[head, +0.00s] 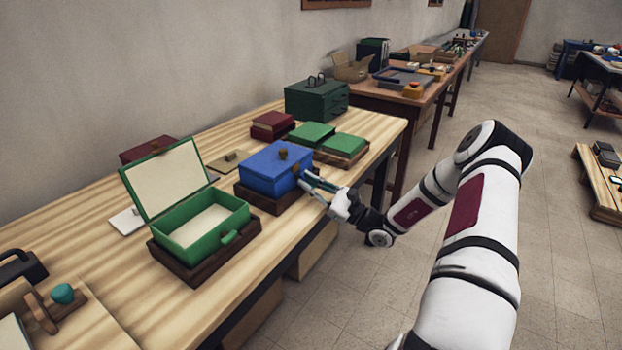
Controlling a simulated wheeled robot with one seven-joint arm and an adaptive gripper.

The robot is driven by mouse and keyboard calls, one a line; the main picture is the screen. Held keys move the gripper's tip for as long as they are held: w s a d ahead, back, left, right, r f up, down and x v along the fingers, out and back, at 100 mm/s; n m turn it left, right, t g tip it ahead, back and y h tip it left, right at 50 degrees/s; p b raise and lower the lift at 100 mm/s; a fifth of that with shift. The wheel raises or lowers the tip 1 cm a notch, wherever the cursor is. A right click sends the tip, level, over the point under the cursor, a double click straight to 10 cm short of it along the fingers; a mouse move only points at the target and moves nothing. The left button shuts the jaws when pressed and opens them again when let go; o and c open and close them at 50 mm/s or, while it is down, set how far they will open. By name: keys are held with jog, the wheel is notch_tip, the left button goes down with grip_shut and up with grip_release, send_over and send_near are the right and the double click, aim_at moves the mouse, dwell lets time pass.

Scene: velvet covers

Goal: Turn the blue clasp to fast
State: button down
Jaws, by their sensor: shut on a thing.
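The blue box (268,172) stands on a dark wooden base on the long table, with its lid down and a brown knob (283,153) on top. My gripper (306,181) is at the box's front right side, shut on the small clasp there. The fingers hide most of the clasp, so I cannot tell which way it is turned.
An open green box (203,224) stands to the left on its own base (195,275). Green covers (312,134), a dark red box (272,124) and a dark green chest (317,100) stand behind. Floor (345,285) is clear along the table's front.

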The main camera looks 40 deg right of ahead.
jog(key=shift+s+f+m+t+h+p, duration=0.1)
jog(key=shift+m+t+h+p, duration=0.6)
jog(key=shift+m, duration=1)
jog(key=c, duration=1.6)
grip_release()
jog(key=shift+c, duration=0.2)
jog(key=v, duration=1.2)
